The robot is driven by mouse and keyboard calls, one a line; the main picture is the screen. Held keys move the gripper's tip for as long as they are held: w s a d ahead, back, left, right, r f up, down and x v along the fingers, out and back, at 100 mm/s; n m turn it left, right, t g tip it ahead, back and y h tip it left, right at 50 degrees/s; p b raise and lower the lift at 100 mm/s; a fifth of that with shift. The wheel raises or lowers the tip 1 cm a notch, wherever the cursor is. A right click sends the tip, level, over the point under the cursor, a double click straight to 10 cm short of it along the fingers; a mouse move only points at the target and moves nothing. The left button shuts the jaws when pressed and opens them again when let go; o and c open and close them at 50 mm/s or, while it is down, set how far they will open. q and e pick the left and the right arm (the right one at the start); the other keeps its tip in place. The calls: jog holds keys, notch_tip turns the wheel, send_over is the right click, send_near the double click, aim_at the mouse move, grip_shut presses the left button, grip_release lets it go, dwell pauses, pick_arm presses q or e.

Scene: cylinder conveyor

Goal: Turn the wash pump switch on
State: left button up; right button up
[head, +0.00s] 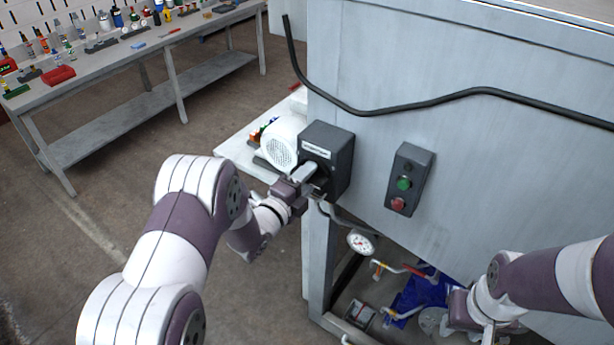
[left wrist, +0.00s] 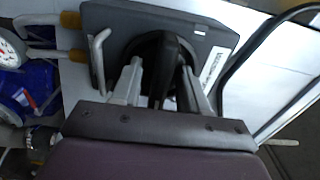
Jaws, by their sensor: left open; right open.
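The wash pump switch is a dark grey box (head: 340,155) with a white label, mounted on the left part of the grey machine panel. In the left wrist view, the box (left wrist: 215,38) shows a black rotary handle (left wrist: 165,62) on a round dark base. My left gripper (head: 311,176) is at the front of the box. In the left wrist view, its open fingers (left wrist: 162,75) stand on either side of the handle; I cannot tell whether they touch it. The gripper and arm partly hide the handle in the head view. My right gripper (head: 480,318) is low at the right, its fingertips unclear.
A button box (head: 409,180) with green and red buttons sits right of the switch. A black cable (head: 400,110) crosses the panel above. A white motor (head: 282,142), pressure gauge (head: 360,243) and blue cloth (head: 418,290) are nearby. A workbench (head: 150,55) stands at the far left.

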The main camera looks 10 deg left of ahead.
pick_arm(q)
jog(key=shift+d, duration=0.15)
grip_shut()
